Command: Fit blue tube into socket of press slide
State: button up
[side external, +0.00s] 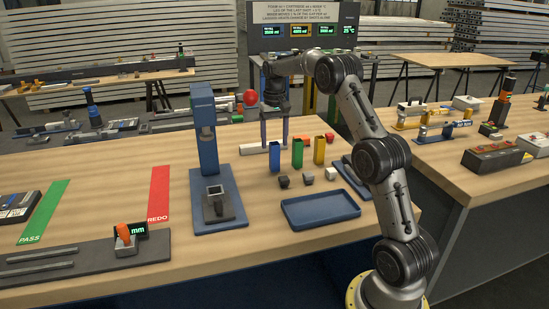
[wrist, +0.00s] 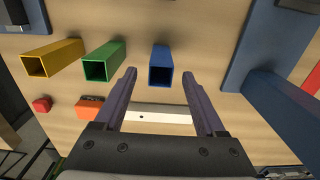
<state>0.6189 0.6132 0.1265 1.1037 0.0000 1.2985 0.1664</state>
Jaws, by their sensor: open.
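The blue tube (side external: 274,157) stands upright, open at the top, left of the green tube (side external: 297,154) and the yellow tube (side external: 319,150). My gripper (side external: 274,125) is open and empty, behind and above the blue tube. In the wrist view, the blue tube (wrist: 160,66) shows between the two spread fingertips (wrist: 159,75), with a gap on both sides. The blue press (side external: 207,140) stands to the left, with a red ball handle (side external: 250,98). Its dark slide block (side external: 217,206) has a square socket on top that looks empty.
An empty blue tray (side external: 320,211) lies in front of the tubes. Several small blocks, one of them dark (side external: 283,181), sit between. A white bar (wrist: 158,115) lies near the gripper. Green PASS (side external: 45,211) and red REDO (side external: 159,192) strips mark the left table.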

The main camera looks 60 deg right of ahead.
aim_at(275, 157)
jog(key=shift+a+f, duration=0.1)
jog(key=shift+f, duration=3.3)
jog(key=shift+c, duration=0.3)
grip_shut()
